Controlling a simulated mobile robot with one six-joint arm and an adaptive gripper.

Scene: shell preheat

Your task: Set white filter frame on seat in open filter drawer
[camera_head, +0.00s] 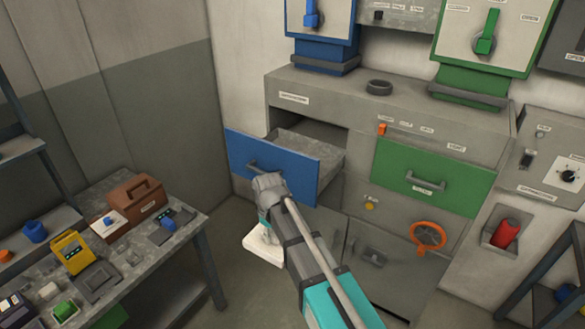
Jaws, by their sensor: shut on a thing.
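The white filter frame (264,246) is a flat pale slab, held roughly level below and in front of the blue-fronted drawer. My gripper (263,227) points down and is shut on it. My wrist and forearm hide most of the fingers and the frame's right part. The open filter drawer (268,162) has a blue front with a handle and stands pulled out of the grey cabinet. Part of its grey inside shows over the front. The seat itself cannot be made out. My wrist covers part of the drawer front near the handle.
The grey cabinet (310,93) also has a shut green drawer (432,178) and an orange handwheel (427,236). A dark ring (379,87) lies on its top. A cluttered bench (185,232) stands at the left. Open floor lies between bench and cabinet.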

